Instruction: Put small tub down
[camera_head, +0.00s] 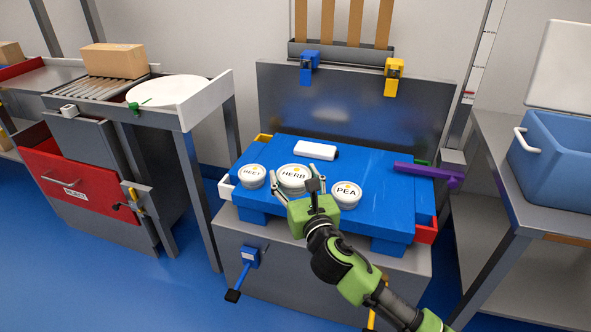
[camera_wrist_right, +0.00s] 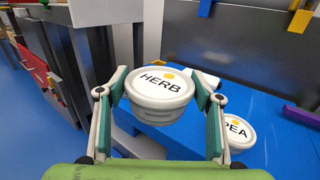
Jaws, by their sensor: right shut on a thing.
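My right gripper (camera_head: 300,190) is shut on the white tub labelled HERB (camera_head: 290,175), with one finger on each side of it. In the right wrist view the HERB tub (camera_wrist_right: 160,92) sits upright between the fingertips (camera_wrist_right: 161,93). Whether it touches the surface below is hard to tell. Below it is a blue platform (camera_head: 385,200). A white tub labelled BEET (camera_head: 251,176) is on the platform to the left, and a white tub labelled PEA (camera_head: 347,194) is to the right. My left gripper is not in view.
A white block (camera_head: 315,150) lies on the platform behind the tubs. A purple handle (camera_head: 428,174) sticks out at its right. A grey panel (camera_head: 350,110) rises behind. A blue crate (camera_head: 560,165) stands on the right table, and a roller stand with a cardboard box (camera_head: 113,61) is at left.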

